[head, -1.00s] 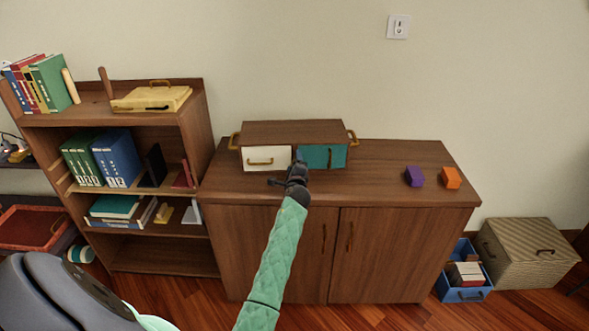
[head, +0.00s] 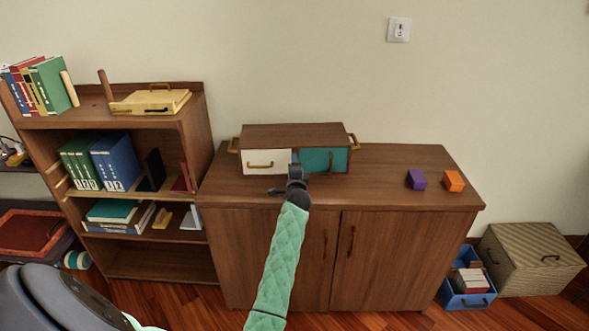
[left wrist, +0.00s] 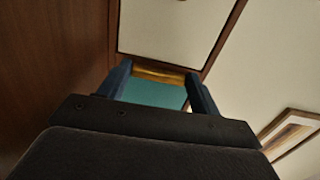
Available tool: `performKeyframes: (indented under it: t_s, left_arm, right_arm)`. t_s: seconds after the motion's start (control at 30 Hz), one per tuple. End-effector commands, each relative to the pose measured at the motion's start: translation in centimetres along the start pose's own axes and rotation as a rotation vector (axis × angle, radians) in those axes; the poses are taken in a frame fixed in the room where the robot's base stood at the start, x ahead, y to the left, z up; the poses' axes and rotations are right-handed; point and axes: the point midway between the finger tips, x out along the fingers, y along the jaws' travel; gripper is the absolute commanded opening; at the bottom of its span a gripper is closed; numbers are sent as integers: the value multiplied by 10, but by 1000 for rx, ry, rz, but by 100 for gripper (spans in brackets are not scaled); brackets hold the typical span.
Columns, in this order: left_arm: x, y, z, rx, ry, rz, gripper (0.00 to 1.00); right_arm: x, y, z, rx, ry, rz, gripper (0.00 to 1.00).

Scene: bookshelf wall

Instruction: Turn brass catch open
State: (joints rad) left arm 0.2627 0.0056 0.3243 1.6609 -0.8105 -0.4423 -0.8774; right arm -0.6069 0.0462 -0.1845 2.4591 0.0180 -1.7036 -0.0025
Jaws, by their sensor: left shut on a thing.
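A wooden box (head: 290,134) stands on the low cabinet, with a cream drawer front (head: 266,161) on the left and a teal door (head: 322,160) on the right. My left gripper (head: 296,167) is at the box front, where the two panels meet, and hides the catch in the head view. In the left wrist view, the brass catch (left wrist: 160,75) lies between the fingers of my left gripper (left wrist: 160,88), at the border of the cream and teal panels. The fingers are shut on it. My right gripper is not in view.
The cabinet top (head: 385,170) is clear around the box, apart from a purple block (head: 416,180) and an orange block (head: 453,181) at the right. Brass handles stick out from the box sides. A bookshelf (head: 160,225) stands to the left.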

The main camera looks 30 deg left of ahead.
Motion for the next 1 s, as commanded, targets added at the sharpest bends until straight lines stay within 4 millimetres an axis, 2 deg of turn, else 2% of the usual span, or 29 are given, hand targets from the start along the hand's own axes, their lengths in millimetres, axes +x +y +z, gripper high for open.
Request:
performKeyframes:
  t_s: [0.17, 0.2, 0.3, 0.67, 1.0]
  left_arm:
    - [0, 1, 0, -1, -1, 2, 41]
    - [0, 1, 0, -1, -1, 2, 65]
    - [0, 1, 0, -1, 0, 2, 85]
    - [-4, 2, 0, 0, 0, 1, 85]
    - [-52, 3, 0, -1, 1, 1, 85]
  right_arm:
    - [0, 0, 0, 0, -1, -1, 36]
    - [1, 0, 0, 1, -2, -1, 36]
    - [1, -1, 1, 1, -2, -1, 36]
    - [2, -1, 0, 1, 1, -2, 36]
    - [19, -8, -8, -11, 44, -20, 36]
